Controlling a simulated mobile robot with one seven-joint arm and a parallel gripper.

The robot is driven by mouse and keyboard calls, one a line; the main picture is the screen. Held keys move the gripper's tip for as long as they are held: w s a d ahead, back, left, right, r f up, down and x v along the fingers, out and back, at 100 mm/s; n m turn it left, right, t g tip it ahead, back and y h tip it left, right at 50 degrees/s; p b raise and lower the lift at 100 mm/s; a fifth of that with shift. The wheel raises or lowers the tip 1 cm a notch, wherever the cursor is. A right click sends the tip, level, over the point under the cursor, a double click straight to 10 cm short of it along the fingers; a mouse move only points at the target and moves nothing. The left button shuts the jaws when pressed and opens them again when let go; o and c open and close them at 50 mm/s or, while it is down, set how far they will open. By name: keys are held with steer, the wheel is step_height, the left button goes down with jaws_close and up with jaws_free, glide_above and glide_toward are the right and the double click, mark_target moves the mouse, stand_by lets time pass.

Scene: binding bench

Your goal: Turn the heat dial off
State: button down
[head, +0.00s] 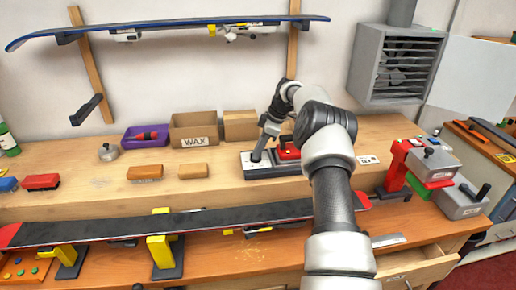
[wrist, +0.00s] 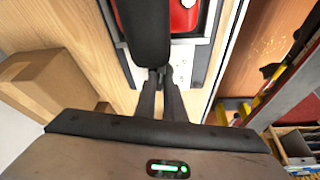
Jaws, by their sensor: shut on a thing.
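The waxing iron's station (head: 256,172) is a pale panel on a dark base on the raised bench shelf. A red iron (head: 289,151) with a dark handle sits on its right part; the iron also shows at the top of the wrist view (wrist: 184,18). My gripper (head: 258,154) reaches down to the left part of the panel.
A wax box (head: 194,130) and a plain cardboard box (head: 240,125) stand behind the station. Brown blocks (head: 145,173) lie to its left. A red and grey clamp-like device (head: 420,170) stands at right.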

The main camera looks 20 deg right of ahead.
steer(key=shift+n, duration=0.4)
steer(key=c, duration=1.8)
jaws_free()
steer(key=shift+c, duration=0.2)
steer(key=w+v, duration=0.1)
steer(key=v, duration=0.6)
steer(key=shift+s+r, duration=0.2)
steer(key=shift+s, duration=0.2)
steer(key=shift+d, duration=0.1)
